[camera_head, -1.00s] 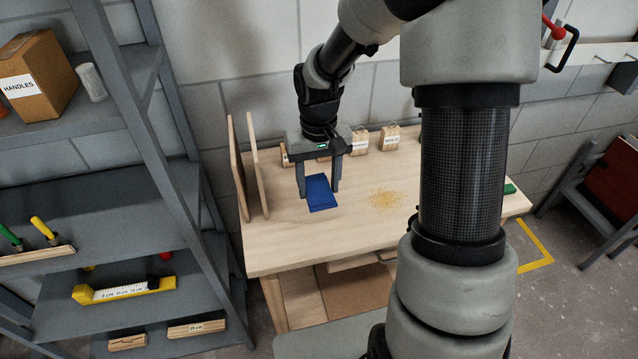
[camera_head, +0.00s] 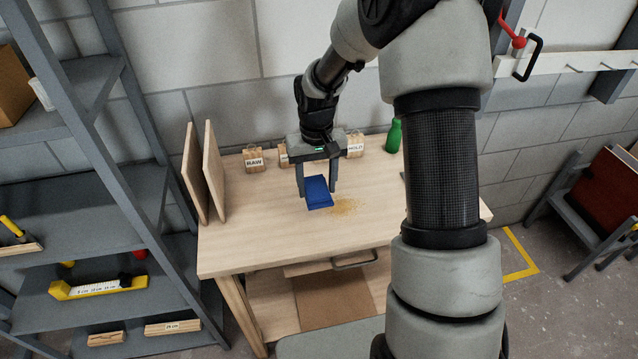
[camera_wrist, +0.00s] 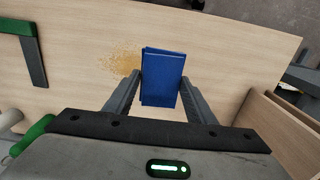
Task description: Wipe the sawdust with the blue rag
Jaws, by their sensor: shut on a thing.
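The blue rag (camera_head: 319,192) is a folded rectangle over the wooden workbench (camera_head: 250,235). My gripper (camera_head: 318,190) is shut on it, with one finger at each side; the wrist view shows the rag (camera_wrist: 162,78) between both fingers. The sawdust (camera_head: 345,206) is a tan patch on the bench top, just right of the rag in the head view. In the wrist view the sawdust (camera_wrist: 118,62) lies left of the rag, and the rag may hide part of it. Whether the rag touches the bench is hard to tell.
Two upright boards (camera_head: 202,172) stand at the bench's left end. Labelled wooden blocks, one reading RAW (camera_head: 254,160), line the back. A green bottle (camera_head: 394,137) stands at the back right. A grey shelf (camera_head: 95,200) is at the left. The bench's front left is clear.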

